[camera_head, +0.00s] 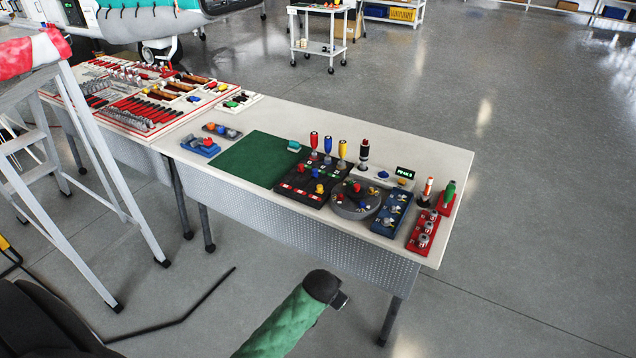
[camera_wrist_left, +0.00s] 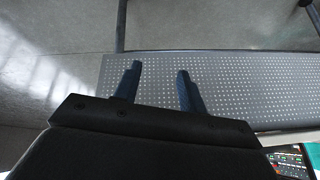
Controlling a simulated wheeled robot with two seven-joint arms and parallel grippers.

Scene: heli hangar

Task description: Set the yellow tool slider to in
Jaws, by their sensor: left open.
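Several upright tools stand in a row at the back of a black panel on the table. The yellow-handled tool (camera_head: 342,149) is right of the red and blue ones. The black panel (camera_head: 297,191) carries small red, yellow and blue knobs; I cannot tell which position any slider has. Part of a dark panel (camera_wrist_left: 292,158) shows at the lower right of the left wrist view. My left gripper (camera_wrist_left: 160,70) is open and empty, facing the table's perforated front panel. In the head view its fingers are mostly hidden behind the dark wrist. My right gripper is not in view.
The white table (camera_head: 429,161) has a green mat (camera_head: 246,160), a round grey turntable (camera_head: 354,208), a blue block (camera_head: 391,215) and a red block (camera_head: 423,232). A stepladder (camera_head: 104,165) stands at the left. The floor at the right is open.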

